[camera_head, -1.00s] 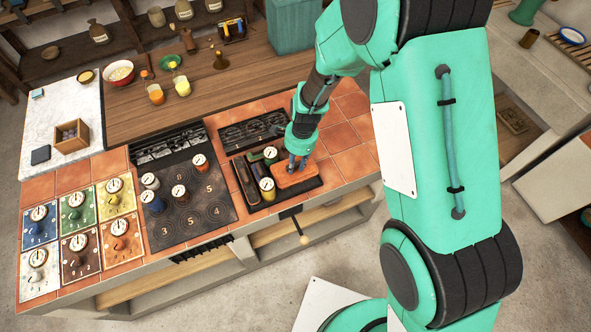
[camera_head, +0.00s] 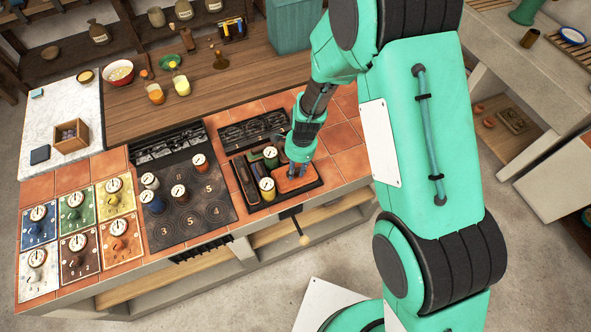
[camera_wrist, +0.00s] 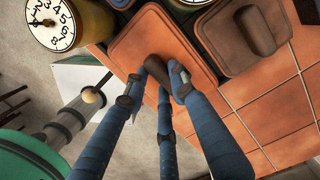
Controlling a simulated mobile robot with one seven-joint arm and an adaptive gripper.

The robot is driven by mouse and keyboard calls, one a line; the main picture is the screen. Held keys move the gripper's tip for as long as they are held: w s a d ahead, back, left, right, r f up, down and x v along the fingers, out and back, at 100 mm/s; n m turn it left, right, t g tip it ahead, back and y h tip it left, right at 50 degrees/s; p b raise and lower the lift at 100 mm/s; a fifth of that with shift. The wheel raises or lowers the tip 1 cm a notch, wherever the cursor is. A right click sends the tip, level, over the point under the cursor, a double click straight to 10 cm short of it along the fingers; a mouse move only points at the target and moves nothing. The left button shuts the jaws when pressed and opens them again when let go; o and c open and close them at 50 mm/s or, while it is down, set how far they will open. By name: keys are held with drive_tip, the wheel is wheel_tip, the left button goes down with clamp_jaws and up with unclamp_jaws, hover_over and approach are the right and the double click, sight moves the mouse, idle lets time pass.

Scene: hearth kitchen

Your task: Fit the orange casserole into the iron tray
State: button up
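The orange casserole (camera_head: 297,184) is in the right front part of the dark iron tray (camera_head: 250,208) on the tiled counter. It looks low between the tray's walls; whether it rests flat on the bottom is hidden. Its orange lid (camera_wrist: 140,42) and brown handle (camera_wrist: 157,70) show in the wrist view. My gripper (camera_head: 297,171) is directly above it, and its blue fingers (camera_wrist: 157,82) are close around the handle. They look shut on it, though contact on the left side is hard to see.
In the wrist view a brown lidded dish (camera_wrist: 225,60) is close on the right. Tiles (camera_head: 345,165) to the right are clear.

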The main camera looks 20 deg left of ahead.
drive_tip(key=shift+o, duration=1.4)
wheel_tip(320, 180, up, 12)
drive_tip(key=w+d+p, duration=0.1)
drive_tip(key=shift+r, duration=0.15)
idle(0.4)
